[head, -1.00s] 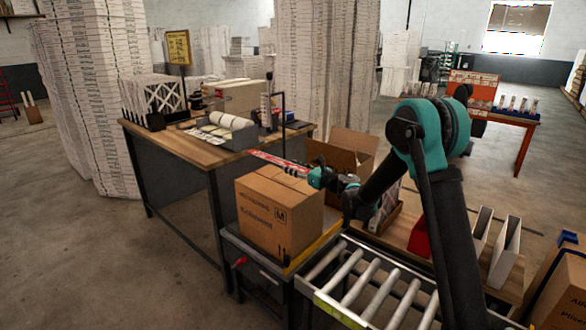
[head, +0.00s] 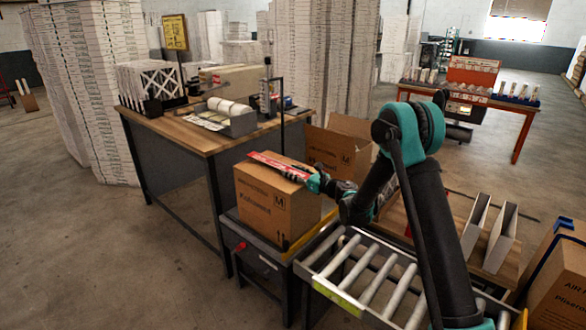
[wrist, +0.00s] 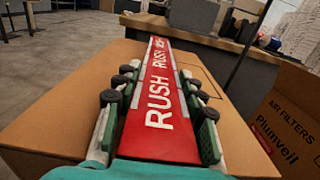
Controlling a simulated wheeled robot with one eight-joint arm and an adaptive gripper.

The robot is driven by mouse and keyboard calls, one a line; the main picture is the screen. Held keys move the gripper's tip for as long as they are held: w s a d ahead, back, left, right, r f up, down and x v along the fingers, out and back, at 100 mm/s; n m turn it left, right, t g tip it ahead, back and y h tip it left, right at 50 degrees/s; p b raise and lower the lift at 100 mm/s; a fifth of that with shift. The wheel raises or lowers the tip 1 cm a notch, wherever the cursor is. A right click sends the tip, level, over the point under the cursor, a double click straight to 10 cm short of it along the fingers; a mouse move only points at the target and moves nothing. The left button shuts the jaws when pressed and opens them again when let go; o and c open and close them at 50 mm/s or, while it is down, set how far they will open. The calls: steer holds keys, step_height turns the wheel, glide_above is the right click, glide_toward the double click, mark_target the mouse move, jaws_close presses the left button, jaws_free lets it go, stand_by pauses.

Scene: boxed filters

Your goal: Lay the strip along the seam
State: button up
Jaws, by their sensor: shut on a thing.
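The strip (head: 270,161) is red with white "RUSH" lettering. In the wrist view the strip (wrist: 152,95) runs from between my fingers toward the far edge of the box top, roughly along its length. My gripper (wrist: 158,78) is shut on the strip's near part, a finger on each side; in the head view my gripper (head: 308,180) is at the right end of the box top. The closed brown carton (head: 265,210) stands below. The strip lies over the middle of its top and hides the seam; I cannot tell whether it touches the cardboard.
The carton stands on a stand beside a roller conveyor (head: 365,275). An open carton (head: 335,150) is behind it, close to my gripper. A workbench (head: 190,135) with a roll holder and a thin upright post stands at the back left. White panels (head: 490,235) are at the right.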

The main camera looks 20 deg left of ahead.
steer(key=shift+f, duration=0.15)
steer(key=o, duration=0.8)
steer(key=shift+d, duration=0.1)
stand_by(0.4)
steer(key=v, duration=0.9)
stand_by(0.6)
